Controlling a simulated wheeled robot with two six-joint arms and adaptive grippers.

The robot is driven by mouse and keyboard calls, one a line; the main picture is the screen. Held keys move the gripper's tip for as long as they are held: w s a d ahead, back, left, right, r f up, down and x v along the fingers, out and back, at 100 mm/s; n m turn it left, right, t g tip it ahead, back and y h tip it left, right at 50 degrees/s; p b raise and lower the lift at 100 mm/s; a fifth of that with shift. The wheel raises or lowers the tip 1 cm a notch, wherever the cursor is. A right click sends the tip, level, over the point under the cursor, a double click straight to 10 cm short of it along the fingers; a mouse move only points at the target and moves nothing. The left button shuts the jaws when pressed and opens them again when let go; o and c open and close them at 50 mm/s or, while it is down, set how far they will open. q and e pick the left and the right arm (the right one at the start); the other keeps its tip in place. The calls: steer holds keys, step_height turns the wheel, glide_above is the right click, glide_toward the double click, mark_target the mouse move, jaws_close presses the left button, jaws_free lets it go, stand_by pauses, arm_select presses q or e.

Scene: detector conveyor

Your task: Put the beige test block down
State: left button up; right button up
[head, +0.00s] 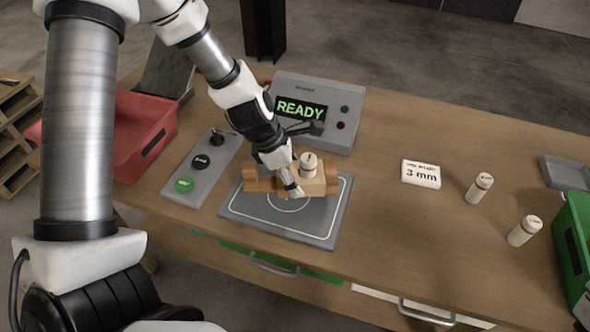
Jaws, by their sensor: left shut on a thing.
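The beige test block (316,186) is at the grey mat (328,224) with the white outline and circle. My left gripper (291,187) comes down from above and is shut on the block. I cannot tell whether the block touches the mat. Brown wooden pieces (256,182) show on the left side of the gripper; the gripper hides where they meet the block. A small white cylinder with a dark-marked top (309,165) stands upright at the block, seemingly on it. My right gripper is not in view.
Behind the mat stands a grey detector box (345,88) reading READY. A button panel (205,165) and red bin (143,120) are left. Right are a 3 mm card (421,174), two white cylinders (479,188) (524,231) and a green bin (574,240). The table between mat and card is clear.

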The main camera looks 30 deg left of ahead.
arm_select(q)
steer(key=f+b, duration=0.1)
steer(key=f, duration=0.1)
steer(key=f+b, duration=0.2)
steer(key=shift+w+a, duration=0.2)
steer(key=shift+r, duration=0.15)
steer(key=o, duration=1.3)
